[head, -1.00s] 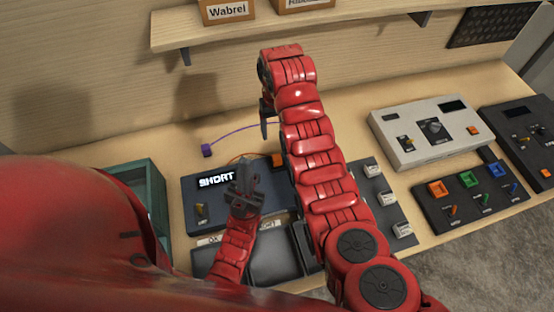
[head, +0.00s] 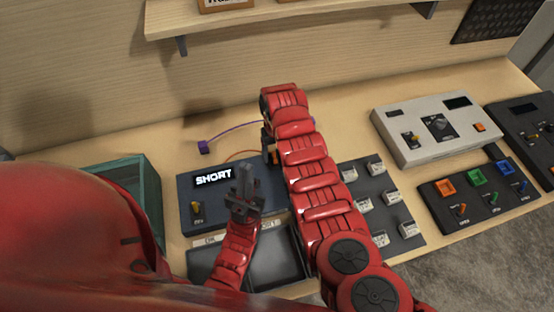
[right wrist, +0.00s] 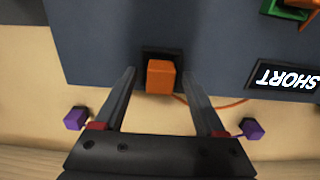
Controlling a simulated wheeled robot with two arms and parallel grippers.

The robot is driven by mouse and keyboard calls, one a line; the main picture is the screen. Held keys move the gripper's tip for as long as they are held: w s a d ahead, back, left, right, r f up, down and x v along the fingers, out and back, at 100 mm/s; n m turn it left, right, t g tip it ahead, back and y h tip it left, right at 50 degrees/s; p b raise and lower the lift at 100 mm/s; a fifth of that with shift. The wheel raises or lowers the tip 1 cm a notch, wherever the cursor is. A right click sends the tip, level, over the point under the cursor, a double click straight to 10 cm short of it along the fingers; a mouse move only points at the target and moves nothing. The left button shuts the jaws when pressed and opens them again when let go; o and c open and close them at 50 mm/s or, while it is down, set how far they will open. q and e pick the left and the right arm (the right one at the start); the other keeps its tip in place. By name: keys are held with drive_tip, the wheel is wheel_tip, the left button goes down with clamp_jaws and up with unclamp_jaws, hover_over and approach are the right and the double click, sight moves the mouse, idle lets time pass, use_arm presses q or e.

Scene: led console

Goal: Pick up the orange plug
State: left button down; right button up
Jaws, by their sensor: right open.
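The orange plug (right wrist: 160,77) sits in a dark socket at the edge of the dark blue console (right wrist: 105,50) in the right wrist view. My right gripper (right wrist: 159,73) is open, with one finger on each side of the plug and a gap to each. In the head view the right gripper (head: 268,146) is at the console's far edge, and only a sliver of the plug (head: 276,157) shows beside it. My left gripper (head: 244,186) is over the front of the console, pointing up; its finger gap is unclear.
A purple plug (head: 203,147) lies on the table behind the console; the wrist view shows two purple blocks (right wrist: 76,118) (right wrist: 251,128). The console display (head: 213,176) reads SHORT. A green bin (head: 143,177) stands left, a switch panel (head: 405,232) and grey box (head: 440,135) right.

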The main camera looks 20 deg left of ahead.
drive_tip(key=shift+r, duration=0.1)
drive_tip(key=c, duration=0.3)
clamp_jaws()
drive_tip(key=shift+r+p, duration=0.35)
drive_tip(key=shift+r, duration=0.15)
wheel_tip(320, 180, up, 5)
drive_tip(key=shift+f+p, duration=0.15)
drive_tip(key=shift+p, duration=0.8)
wheel_tip(320, 180, up, 4)
drive_tip(key=shift+f, duration=0.2)
drive_tip(key=shift+r+b, duration=0.4)
drive_tip(key=shift+b, duration=0.05)
